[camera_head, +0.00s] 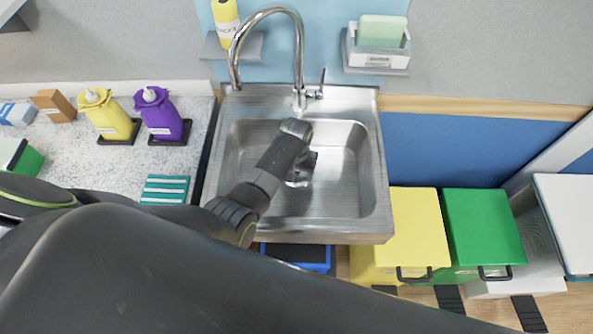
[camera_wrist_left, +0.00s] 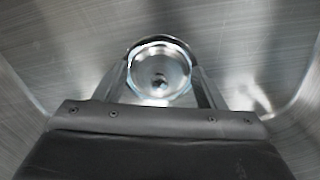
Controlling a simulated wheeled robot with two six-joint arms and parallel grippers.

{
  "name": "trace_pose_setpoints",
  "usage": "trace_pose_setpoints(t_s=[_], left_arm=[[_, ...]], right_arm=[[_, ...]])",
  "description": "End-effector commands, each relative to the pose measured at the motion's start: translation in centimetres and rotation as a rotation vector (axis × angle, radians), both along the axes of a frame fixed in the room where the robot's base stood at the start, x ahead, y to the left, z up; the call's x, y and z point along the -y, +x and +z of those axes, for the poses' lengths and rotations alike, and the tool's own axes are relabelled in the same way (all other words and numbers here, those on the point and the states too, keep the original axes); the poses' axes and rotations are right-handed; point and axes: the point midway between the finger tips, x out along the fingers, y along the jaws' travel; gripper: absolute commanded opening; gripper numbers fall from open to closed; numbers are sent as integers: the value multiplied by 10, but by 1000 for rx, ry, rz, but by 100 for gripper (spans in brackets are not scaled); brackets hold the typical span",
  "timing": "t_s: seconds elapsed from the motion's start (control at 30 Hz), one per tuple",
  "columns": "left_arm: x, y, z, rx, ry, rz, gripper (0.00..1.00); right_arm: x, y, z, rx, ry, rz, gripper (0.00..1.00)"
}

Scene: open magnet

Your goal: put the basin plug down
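The steel sink basin (camera_head: 345,195) has my left gripper (camera_head: 300,171) reaching down into its middle. In the left wrist view a round, shiny metal basin plug (camera_wrist_left: 158,82) with a small dark spot at its middle sits between the two fingers of my left gripper (camera_wrist_left: 160,70). The fingers appear to touch its two sides. In the head view only a bright curved bit (camera_head: 297,183) shows below the fingers, and my wrist hides much of the basin floor. I cannot tell whether the plug touches the floor. My right gripper is not in view.
A curved tap (camera_head: 297,50) stands behind the basin. A yellow bottle (camera_head: 108,117) and a purple bottle (camera_head: 161,117) stand on the left counter beside a striped sponge (camera_head: 165,189). Yellow (camera_head: 408,225) and green (camera_head: 482,225) bins stand right of the sink.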

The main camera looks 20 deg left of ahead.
Motion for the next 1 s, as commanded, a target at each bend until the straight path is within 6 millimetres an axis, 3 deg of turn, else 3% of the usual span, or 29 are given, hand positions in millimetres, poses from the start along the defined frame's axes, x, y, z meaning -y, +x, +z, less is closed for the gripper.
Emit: trace_pose_setpoints(t_s=[0.13,0.53,1.0], left_arm=[[0,0,0,-1,0,0,81],[0,0,9,0,0,0,81],[1,1,86,3,-1,0,81]], right_arm=[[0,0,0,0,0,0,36],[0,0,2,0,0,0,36],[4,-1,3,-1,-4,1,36]])
